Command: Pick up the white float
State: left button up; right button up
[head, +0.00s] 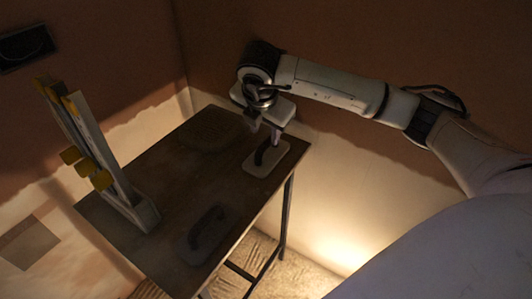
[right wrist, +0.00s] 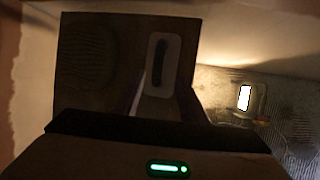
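The white float (head: 277,162) lies flat near the right edge of the dark table (head: 168,183), its dark handle facing up. In the right wrist view the float (right wrist: 153,84) shows as a pale rounded plate beyond the fingers, with the handle running along it. My right gripper (head: 264,133) is open and points down just above the float. Its fingers are apart, and I see nothing held between them. Whether they reach down beside the handle is hard to tell. My left gripper is out of view.
A darker float (head: 203,238) lies near the table's front edge. A tall pale frame with yellow parts (head: 101,160) stands at the table's left. A dim textured patch (head: 207,133) is at the back. A bright lamp (right wrist: 244,98) shows in the wrist view.

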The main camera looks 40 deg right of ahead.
aim_at(266, 143)
jog(key=x, duration=0.4)
jog(key=shift+d+f, duration=0.15)
jog(key=shift+d, duration=0.15)
jog(key=shift+w+a+p+x, duration=0.15)
jog(key=shift+p+x, duration=0.25)
jog(key=shift+x, duration=1)
jog(key=shift+w+a+p+x, duration=0.15)
jog(key=shift+p+x, duration=0.2)
jog(key=shift+x, duration=1)
jog(key=shift+c, duration=0.5)
grip_shut()
